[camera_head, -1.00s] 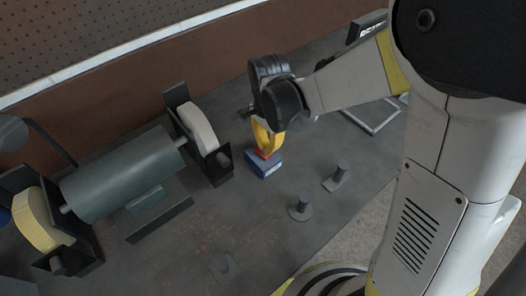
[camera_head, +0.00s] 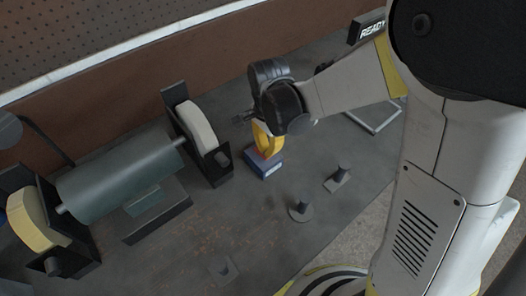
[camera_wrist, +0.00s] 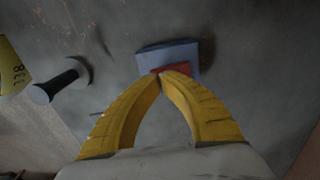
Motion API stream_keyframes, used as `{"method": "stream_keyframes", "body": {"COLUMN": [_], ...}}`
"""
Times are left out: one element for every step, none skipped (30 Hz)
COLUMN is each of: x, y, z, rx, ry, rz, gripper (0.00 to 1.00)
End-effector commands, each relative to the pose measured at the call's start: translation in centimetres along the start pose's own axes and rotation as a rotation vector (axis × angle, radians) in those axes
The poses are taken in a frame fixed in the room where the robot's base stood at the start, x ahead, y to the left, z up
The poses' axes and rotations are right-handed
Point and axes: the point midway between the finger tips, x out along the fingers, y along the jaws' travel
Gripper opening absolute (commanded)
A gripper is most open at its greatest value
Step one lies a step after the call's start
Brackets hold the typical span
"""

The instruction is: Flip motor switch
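The motor switch is a small blue box (camera_head: 265,167) with a red rocker on its top, standing on the grey bench right of the motor. The wrist view shows the blue box (camera_wrist: 182,52) and the red rocker (camera_wrist: 180,69) just beyond my fingertips. My gripper (camera_head: 265,152) points down over the switch. Its yellow fingers meet at the tips (camera_wrist: 163,74), at the rocker's near edge, with nothing visible between them. Whether they touch the rocker is hard to tell. The dark green motor cylinder (camera_head: 118,178) lies at the left of the head view.
A white curved piece in a black bracket (camera_head: 198,128) stands left of the switch. Two grey pegs (camera_head: 300,208) (camera_head: 339,178) stand in front and to the right. A black READY sign (camera_head: 371,28) is at the back right. The bench in front is mostly clear.

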Motion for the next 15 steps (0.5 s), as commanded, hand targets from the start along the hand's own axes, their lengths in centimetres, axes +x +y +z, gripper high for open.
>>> {"method": "stream_keyframes", "body": {"x": [0.14, 0.18, 0.24, 0.29, 0.33, 0.39, 0.44, 0.48, 0.54, 0.59, 0.63, 0.69, 0.74, 0.78, 0.84], "y": [0.00, 0.00, 0.00, 0.00, 0.00, 0.00, 0.00, 0.00, 0.00, 0.00, 0.00, 0.00, 0.00, 0.00, 0.00], "z": [0.00, 0.00, 0.00, 0.00, 0.00, 0.00, 0.00, 0.00, 0.00, 0.00, 0.00, 0.00, 0.00, 0.00, 0.00], "rx": [0.000, 0.000, 0.000, 0.000, 0.000, 0.000, 0.000, 0.000, 0.000, 0.000, 0.000, 0.000, 0.000, 0.000, 0.000], "ry": [0.000, 0.000, 0.000, 0.000, 0.000, 0.000, 0.000, 0.000, 0.000, 0.000, 0.000, 0.000, 0.000, 0.000, 0.000], "rz": [0.000, 0.000, 0.000, 0.000, 0.000, 0.000, 0.000, 0.000, 0.000, 0.000, 0.000, 0.000, 0.000, 0.000, 0.000], "gripper": [0.00, 0.00, 0.00, 0.00, 0.00, 0.00, 0.00, 0.00, 0.00, 0.00, 0.00, 0.00, 0.00, 0.00, 0.00]}}
